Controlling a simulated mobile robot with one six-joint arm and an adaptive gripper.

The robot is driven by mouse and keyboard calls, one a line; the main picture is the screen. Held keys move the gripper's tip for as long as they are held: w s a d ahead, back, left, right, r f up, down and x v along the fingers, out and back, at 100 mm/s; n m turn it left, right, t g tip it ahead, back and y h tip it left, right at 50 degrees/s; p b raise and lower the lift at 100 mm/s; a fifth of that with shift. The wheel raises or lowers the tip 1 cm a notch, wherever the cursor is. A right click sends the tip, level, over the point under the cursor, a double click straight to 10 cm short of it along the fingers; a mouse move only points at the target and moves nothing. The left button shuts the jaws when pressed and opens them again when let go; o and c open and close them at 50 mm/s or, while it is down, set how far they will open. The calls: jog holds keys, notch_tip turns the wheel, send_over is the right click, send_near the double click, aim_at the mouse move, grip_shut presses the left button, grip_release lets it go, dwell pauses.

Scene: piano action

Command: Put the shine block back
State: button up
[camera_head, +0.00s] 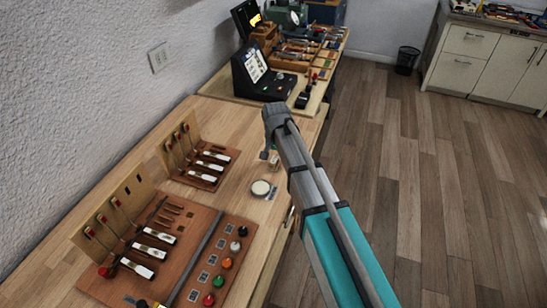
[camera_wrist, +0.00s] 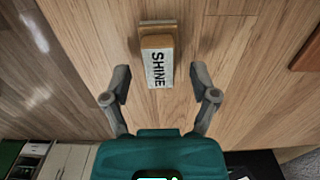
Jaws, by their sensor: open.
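The shine block (camera_wrist: 158,68) is a small tan block with a white face lettered SHINE. In the wrist view it lies ahead of my gripper (camera_wrist: 161,76), its near end between the fingertips, with a gap on each side. My gripper is open and holds nothing. I cannot tell how high it is above the bench top. In the head view my gripper (camera_head: 268,156) is over the bench's right edge, and a small tan piece beside it (camera_head: 275,161), probably the block, is partly hidden.
The wooden bench (camera_head: 235,125) has a round white-topped tin (camera_head: 261,188) near its right edge. Two brown tool boards, the nearer (camera_head: 185,225) and the farther (camera_head: 205,160), hold model hammers; the nearer also carries coloured knobs. A cluttered bench stands behind. The floor (camera_head: 440,190) at right is clear.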

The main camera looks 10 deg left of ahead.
aim_at(276, 157)
notch_tip(276, 157, up, 12)
jog(key=p, duration=1.1)
jog(key=shift+f, duration=0.1)
dwell(0.8)
jog(key=s+d, duration=0.5)
jog(key=d, duration=0.5)
jog(key=s+d+n, duration=0.1)
jog(key=s+d, duration=0.4)
jog(key=d, duration=0.6)
jog(key=s+d, duration=0.5)
jog(key=d, duration=0.6)
jog(key=shift+n, duration=0.3)
jog(key=shift+s, duration=0.1)
